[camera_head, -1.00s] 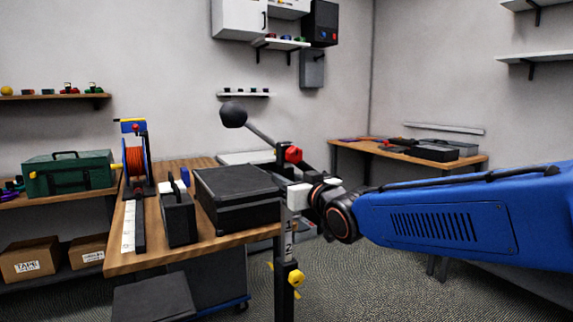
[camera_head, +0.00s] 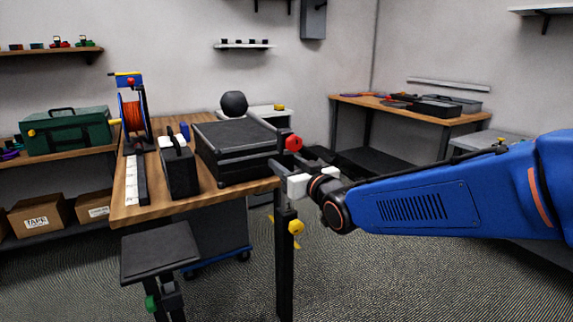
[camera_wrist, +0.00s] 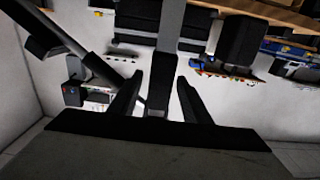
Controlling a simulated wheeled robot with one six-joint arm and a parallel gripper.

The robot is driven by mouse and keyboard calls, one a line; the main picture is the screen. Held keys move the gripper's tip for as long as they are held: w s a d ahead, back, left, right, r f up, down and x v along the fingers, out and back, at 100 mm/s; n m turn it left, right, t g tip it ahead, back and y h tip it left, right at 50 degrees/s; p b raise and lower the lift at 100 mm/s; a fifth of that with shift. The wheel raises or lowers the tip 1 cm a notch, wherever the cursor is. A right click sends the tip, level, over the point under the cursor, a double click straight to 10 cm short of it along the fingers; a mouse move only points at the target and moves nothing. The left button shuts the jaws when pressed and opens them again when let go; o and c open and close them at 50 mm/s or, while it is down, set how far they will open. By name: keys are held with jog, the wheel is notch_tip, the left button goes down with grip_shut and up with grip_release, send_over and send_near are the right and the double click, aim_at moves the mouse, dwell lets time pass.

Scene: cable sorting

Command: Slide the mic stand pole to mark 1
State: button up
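The mic stand pole (camera_head: 285,200) stands upright at the table's right corner. It has a red knob (camera_head: 293,143) at the top, a yellow knob (camera_head: 296,227) lower down, and a boom (camera_head: 262,122) running up-left to a dark ball (camera_head: 233,103). My gripper (camera_head: 292,184) is at the upper pole, just below the red knob. In the wrist view, the fingers of my gripper (camera_wrist: 160,92) lie on both sides of the pole (camera_wrist: 161,75), and the boom (camera_wrist: 75,45) slants at left. Finger contact is hard to see, but pole and gripper moved together. Mark 1 cannot be read.
A wooden table (camera_head: 140,212) holds a black case (camera_head: 235,150), an orange cable reel (camera_head: 132,115) and a smaller black case (camera_head: 179,170). A black-topped stool (camera_head: 160,250) stands in front. Another bench (camera_head: 470,118) is at the back right. Floor right of the pole is clear.

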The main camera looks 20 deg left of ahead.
jog(key=v, duration=1.7)
jog(key=shift+s, duration=0.2)
jog(key=shift+d, duration=0.1)
jog(key=d+f+m+g+h, duration=0.1)
jog(key=d+f+m+h, duration=0.3)
jog(key=d, duration=0.9)
jog(key=d+f+m+h, duration=0.2)
jog(key=d+f+h, duration=0.4)
jog(key=d, duration=0.8)
jog(key=s+d+f+m+g+h, duration=0.2)
jog(key=s+d+f+g, duration=0.1)
jog(key=s+d, duration=0.4)
jog(key=s+d+f+m+g+h, duration=0.1)
jog(key=s+d+f, duration=0.4)
jog(key=s, duration=0.5)
jog(key=shift+s+d+m+g+h, duration=0.45)
jog(key=shift+d+g, duration=0.45)
jog(key=shift+d, duration=0.3)
jog(key=shift+o, duration=0.3)
jog(key=shift+w+f, duration=0.1)
jog(key=shift+w, duration=0.05)
